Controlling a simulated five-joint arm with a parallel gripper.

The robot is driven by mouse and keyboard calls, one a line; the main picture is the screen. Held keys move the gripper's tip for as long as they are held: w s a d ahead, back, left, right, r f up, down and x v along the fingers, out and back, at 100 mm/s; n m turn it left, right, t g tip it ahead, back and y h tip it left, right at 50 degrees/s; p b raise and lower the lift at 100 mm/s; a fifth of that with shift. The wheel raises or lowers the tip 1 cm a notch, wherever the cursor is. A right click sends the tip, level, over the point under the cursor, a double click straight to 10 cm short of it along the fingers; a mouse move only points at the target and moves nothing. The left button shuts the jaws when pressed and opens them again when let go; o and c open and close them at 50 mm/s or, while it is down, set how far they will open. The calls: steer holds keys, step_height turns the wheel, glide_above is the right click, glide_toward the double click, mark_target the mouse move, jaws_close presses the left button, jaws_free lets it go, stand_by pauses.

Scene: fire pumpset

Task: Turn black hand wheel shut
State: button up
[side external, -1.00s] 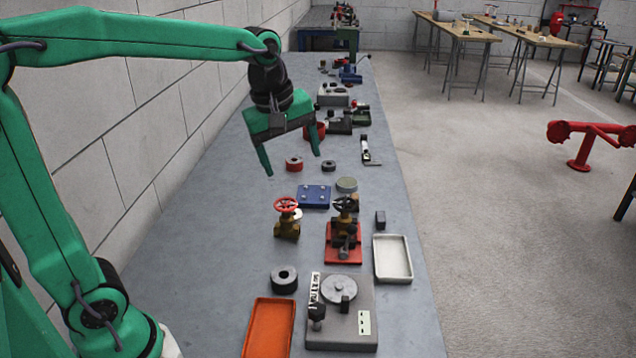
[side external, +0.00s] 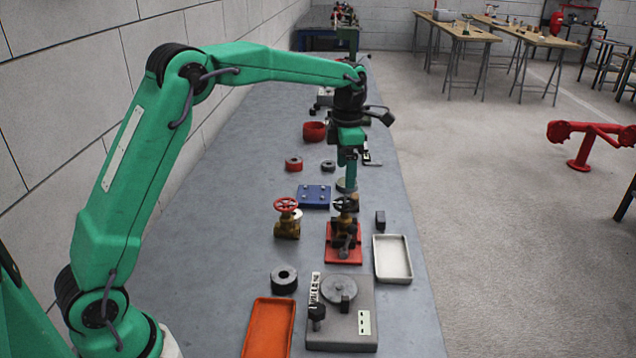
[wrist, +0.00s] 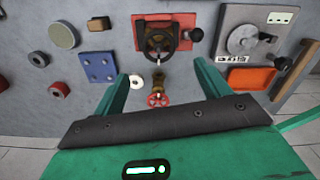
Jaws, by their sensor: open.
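The black hand wheel (side external: 345,204) sits on top of a valve mounted on a red base plate (side external: 336,255). It also shows in the wrist view (wrist: 161,41), just beyond my fingertips and between their lines. My gripper (side external: 348,182) points down above and slightly behind the wheel in the side view.
A blue plate (side external: 314,196) lies behind the valves. A white tray (side external: 407,258) is right of the red base. A grey device (side external: 360,325), an orange tray (side external: 252,327) and a dark ring (side external: 284,275) lie in front. The bench is clear at left.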

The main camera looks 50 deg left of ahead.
mark_target(345, 204)
steer(key=shift+w+f+n, duration=0.25)
steer(key=shift+n, duration=0.05)
steer(key=shift+f, duration=3.9)
steer(key=c, duration=1)
